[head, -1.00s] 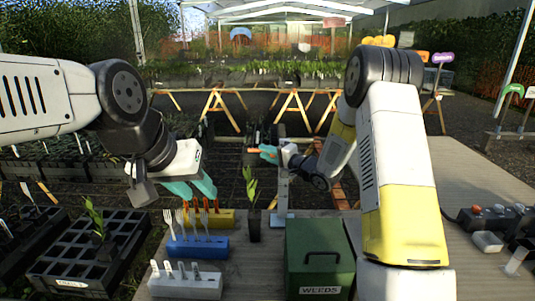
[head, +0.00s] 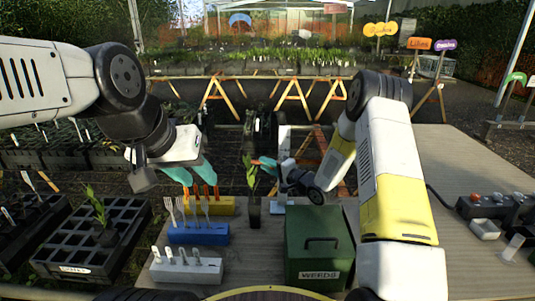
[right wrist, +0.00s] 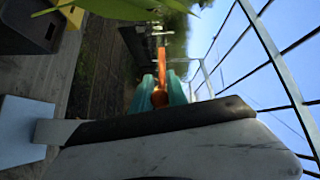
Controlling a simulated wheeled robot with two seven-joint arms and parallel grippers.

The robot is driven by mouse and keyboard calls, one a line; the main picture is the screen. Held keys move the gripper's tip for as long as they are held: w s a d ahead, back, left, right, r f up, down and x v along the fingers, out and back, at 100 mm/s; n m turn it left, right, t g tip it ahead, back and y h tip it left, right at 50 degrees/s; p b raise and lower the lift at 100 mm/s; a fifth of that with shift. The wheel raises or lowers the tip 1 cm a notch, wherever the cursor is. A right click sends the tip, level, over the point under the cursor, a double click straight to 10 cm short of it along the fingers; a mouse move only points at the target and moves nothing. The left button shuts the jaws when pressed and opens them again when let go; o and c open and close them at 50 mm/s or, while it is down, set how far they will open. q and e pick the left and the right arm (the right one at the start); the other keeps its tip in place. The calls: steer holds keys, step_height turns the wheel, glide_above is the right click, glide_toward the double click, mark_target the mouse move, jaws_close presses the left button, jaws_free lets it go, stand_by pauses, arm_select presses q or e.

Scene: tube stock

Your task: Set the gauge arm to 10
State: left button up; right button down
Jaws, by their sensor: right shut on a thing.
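The gauge's pale base (head: 277,208) stands on the bench behind the green box, and a light upright (head: 284,143) rises above it. My right gripper (head: 264,161) is beside that upright. In the right wrist view its teal fingers are shut on an orange bar (right wrist: 161,58), which looks like the gauge arm. The scale marks and the arm's reading cannot be made out.
A green box (head: 318,262) stands at the front middle. Yellow (head: 229,206), blue (head: 210,236) and white (head: 203,272) holders with forks and tags stand left of it. A potted plant (head: 255,213) is close to my right gripper.

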steer(key=c, duration=1.3)
jaws_free()
steer(key=v, duration=0.7)
steer(key=shift+s+d, duration=0.3)
steer(key=shift+s, duration=0.05)
